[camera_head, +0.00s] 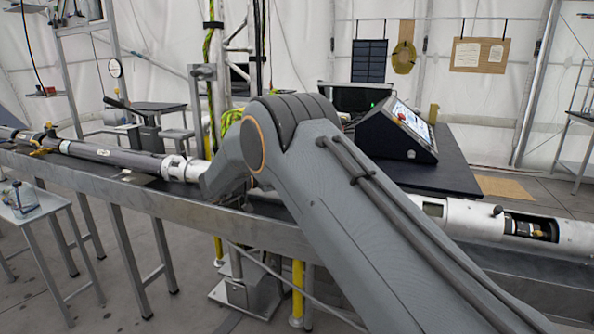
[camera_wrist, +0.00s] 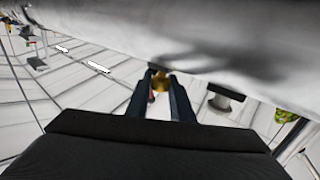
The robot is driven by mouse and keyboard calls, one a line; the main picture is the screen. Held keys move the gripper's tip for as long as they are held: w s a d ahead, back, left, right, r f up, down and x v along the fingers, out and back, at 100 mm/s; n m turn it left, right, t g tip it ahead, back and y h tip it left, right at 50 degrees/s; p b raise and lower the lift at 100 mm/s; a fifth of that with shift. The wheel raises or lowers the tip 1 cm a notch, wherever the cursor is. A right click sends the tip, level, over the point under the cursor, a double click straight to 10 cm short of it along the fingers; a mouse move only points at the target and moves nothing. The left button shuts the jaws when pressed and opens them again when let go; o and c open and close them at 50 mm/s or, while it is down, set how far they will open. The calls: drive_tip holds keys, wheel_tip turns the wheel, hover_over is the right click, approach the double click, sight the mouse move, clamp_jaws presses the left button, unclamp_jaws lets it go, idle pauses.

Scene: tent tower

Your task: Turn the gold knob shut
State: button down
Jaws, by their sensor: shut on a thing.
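The gold knob (camera_wrist: 160,83) shows in the wrist view, just under a large pale cylinder (camera_wrist: 200,35). My gripper (camera_wrist: 160,95) has its two dark fingers on either side of the knob and is shut on it. Part of the knob is hidden between the fingers. In the head view my arm covers the middle of the picture, and my gripper and this knob cannot be made out there.
A long tube assembly (camera_head: 112,156) lies along a metal bench (camera_head: 130,200). A slanted control console (camera_head: 390,135) stands on a dark table (camera_head: 440,175) behind my arm. In the wrist view a dark knob with a pale end (camera_wrist: 226,97) sticks out to the right of my fingers.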

drive_tip(key=shift+r, duration=0.1)
drive_tip(key=c, duration=1.6)
unclamp_jaws()
drive_tip(key=shift+w+d, duration=0.1)
drive_tip(key=shift+d, duration=0.05)
drive_tip(key=shift+o, duration=0.2)
drive_tip(key=b+v, duration=0.1)
drive_tip(key=v, duration=0.7)
drive_tip(key=shift+b, duration=0.35)
drive_tip(key=shift+d, duration=0.1)
